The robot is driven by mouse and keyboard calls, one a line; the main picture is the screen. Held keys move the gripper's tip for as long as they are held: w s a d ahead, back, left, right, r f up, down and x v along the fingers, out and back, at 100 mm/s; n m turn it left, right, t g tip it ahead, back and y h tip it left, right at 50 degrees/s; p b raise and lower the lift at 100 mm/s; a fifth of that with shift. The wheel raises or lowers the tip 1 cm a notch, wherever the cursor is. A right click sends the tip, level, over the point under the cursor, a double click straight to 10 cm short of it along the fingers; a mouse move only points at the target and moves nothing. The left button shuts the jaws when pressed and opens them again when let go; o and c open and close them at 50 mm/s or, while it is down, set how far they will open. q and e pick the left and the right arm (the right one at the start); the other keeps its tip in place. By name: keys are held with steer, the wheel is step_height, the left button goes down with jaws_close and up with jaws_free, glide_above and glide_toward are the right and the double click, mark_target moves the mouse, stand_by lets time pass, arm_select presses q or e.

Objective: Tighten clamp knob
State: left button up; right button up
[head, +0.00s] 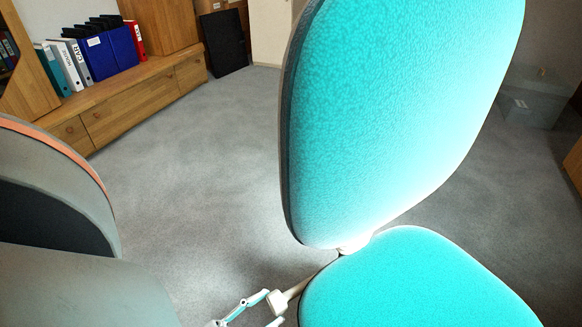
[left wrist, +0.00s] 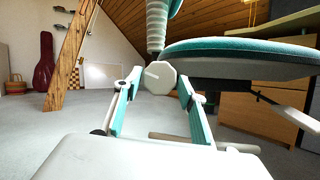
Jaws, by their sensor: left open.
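The clamp knob (left wrist: 160,78) is a pale, faceted knob below the teal chair's ribbed back post in the left wrist view. It also shows as a pale block (head: 277,301) at the bottom of the head view, on a short bar under the backrest. My left gripper (left wrist: 159,84) is open, with one teal-and-white finger on each side of the knob. Narrow gaps seem to show beside it; whether the tips reach past it I cannot tell. In the head view my left gripper (head: 271,308) is partly cut off by the bottom edge. My right gripper is not in view.
The teal chair backrest (head: 390,110) and seat (head: 410,285) fill much of the head view. A wooden low cabinet (head: 140,95) with binders stands at the back left. A slanting timber (left wrist: 70,50) stands at left in the wrist view. Grey carpet (head: 200,180) is clear between.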

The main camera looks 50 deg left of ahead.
mark_target(290, 295)
arm_select(q)
steer(key=x, duration=0.7)
steer(key=shift+w, duration=0.15)
steer(key=shift+c, duration=0.4)
steer(key=c, duration=0.8)
